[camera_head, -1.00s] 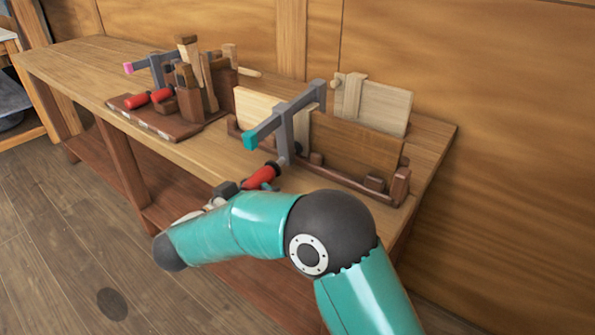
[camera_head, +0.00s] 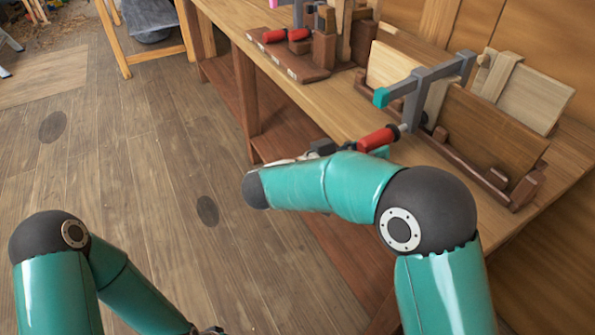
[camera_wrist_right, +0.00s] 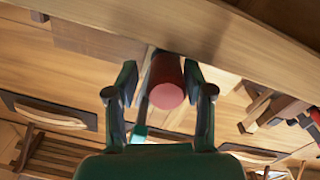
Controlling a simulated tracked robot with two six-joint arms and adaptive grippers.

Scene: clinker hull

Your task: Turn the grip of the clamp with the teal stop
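The clamp with the teal stop has a grey bar (camera_head: 432,76) and grips boards on the bench. Its teal stop (camera_head: 381,97) sits at the near end of the bar. Its red grip (camera_head: 377,138) sticks out toward my right gripper, below the stop. In the right wrist view the end of the red grip (camera_wrist_right: 167,92) lies between the two fingers of my right gripper (camera_wrist_right: 160,78). The fingers are apart; a gap shows on the left, and the right finger is very near the grip. My right arm partly hides the gripper in the head view.
A second clamp with red grips (camera_head: 287,35) stands on a brown base (camera_head: 285,55) further left on the bench. A pale board (camera_head: 522,92) leans behind the clamped boards. The floor (camera_head: 130,150) at left is open.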

